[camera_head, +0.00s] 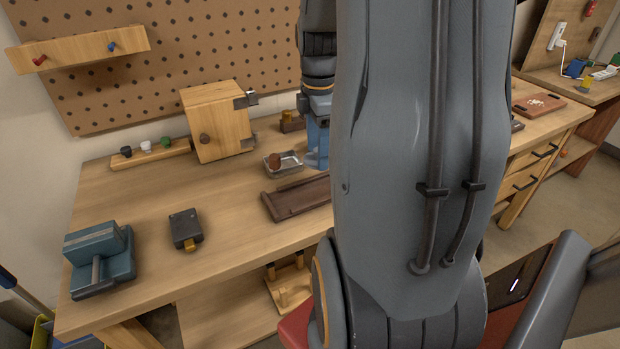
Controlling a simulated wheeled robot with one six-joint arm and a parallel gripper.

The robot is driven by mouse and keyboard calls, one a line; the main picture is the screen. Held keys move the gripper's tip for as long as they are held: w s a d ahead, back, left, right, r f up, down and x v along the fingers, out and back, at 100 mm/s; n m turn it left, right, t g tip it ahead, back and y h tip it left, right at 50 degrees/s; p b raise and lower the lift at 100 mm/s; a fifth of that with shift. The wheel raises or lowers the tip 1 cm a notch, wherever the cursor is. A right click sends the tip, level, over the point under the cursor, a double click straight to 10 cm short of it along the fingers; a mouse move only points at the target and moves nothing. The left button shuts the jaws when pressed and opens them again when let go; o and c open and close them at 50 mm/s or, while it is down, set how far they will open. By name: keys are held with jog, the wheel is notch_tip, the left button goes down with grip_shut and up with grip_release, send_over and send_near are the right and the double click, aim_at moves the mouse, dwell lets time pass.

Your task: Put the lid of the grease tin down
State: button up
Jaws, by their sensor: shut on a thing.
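My gripper (316,162) is low over the bench, pointing down, beside the right end of a small metal dish (290,169). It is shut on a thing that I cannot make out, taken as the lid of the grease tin. A small brown round piece (274,161) is at the dish's left side. I cannot tell whether this is the grease tin or part of it. My own arm covers much of the middle of the view and hides the bench to the right of the gripper.
A brown tray (292,201) lies in front of the dish. A wooden cabinet (217,122) and a small peg rack (150,154) stand behind. A blue vise (99,262) and a dark box (186,229) are at the left. The bench (140,210) between them is clear.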

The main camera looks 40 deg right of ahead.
jog(key=shift+s+f+p, duration=0.15)
jog(key=shift+f+p, duration=0.45)
jog(key=shift+f, duration=3.7)
jog(key=shift+f, duration=0.1)
jog(key=o, duration=1)
jog(key=shift+d, duration=0.1)
notch_tip(320, 180, up, 12)
jog(key=shift+r+b, duration=0.1)
jog(key=shift+b, duration=0.9)
jog(key=shift+s+a+f+m+t, duration=0.15)
jog(key=shift+s+a+f+m, duration=0.3)
jog(key=shift+a+f+m, duration=2.4)
jog(key=shift+s+a+r+m+t, duration=0.35)
jog(key=shift+a+m, duration=1.15)
jog(key=shift+a, duration=3.7)
jog(key=shift+s+a+f+m, duration=0.5)
jog(key=shift+a+f+m, duration=0.6)
jog(key=shift+a+m, duration=2)
